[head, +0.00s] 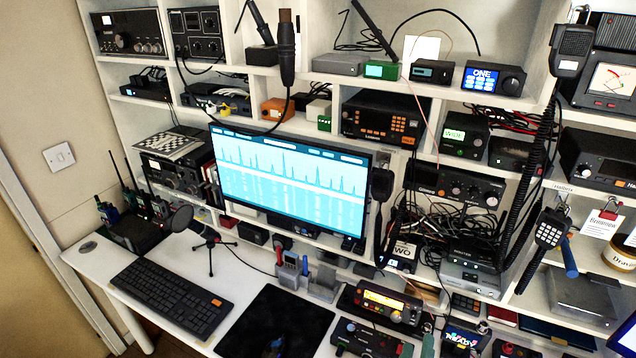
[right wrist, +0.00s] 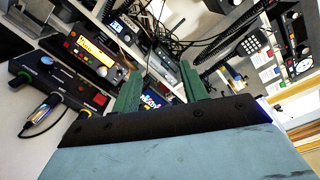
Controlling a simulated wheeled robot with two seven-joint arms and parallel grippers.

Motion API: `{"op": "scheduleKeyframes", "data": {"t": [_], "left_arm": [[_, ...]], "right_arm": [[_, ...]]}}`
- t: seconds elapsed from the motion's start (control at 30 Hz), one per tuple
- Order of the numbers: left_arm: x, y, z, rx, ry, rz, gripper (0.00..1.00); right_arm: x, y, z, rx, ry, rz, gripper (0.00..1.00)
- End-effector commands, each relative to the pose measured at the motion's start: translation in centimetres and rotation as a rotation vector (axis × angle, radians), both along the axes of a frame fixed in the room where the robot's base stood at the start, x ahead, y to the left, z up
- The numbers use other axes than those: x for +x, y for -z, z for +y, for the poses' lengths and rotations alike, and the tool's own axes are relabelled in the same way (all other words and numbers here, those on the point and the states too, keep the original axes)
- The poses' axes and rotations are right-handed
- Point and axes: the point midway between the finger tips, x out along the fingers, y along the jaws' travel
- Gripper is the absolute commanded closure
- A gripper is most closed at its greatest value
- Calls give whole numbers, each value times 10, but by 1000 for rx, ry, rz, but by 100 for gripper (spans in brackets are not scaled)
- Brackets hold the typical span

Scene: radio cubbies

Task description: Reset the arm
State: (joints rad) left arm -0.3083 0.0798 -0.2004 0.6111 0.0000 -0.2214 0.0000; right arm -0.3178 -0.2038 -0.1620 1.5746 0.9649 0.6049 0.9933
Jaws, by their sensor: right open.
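My right gripper (head: 417,347) shows at the bottom edge of the head view as two green fingertips, apart, over the front of the desk. In the right wrist view my right gripper (right wrist: 160,72) has its two green fingers spread with nothing held between them. Beyond the fingers is a small device with a blue screen (right wrist: 152,100), which also shows in the head view as the blue-screen device (head: 462,337). My left gripper is not in view.
The white desk (head: 235,285) holds a keyboard (head: 172,297), a black mat (head: 275,322) and an orange-display radio (head: 385,302). A monitor (head: 290,180) stands behind. Cubbies full of radios line the wall. A coiled microphone cord (head: 530,190) hangs at the right.

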Motion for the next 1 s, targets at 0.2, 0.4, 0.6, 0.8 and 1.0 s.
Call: {"op": "scheduleKeyframes", "data": {"t": [0.2, 0.4, 0.6, 0.8, 1.0], "left_arm": [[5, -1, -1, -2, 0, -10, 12], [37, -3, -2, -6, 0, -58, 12], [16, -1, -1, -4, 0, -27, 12], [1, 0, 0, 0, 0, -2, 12], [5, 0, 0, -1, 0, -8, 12]], "right_arm": [[9, -17, 17, -162, -187, 41, 57], [9, -28, 38, -366, -391, 101, 57], [-6, -34, 62, -714, -685, 213, 57], [-47, -24, 66, -1145, -1009, 395, 57], [-98, -13, 40, -1504, -1289, 619, 57]]}}
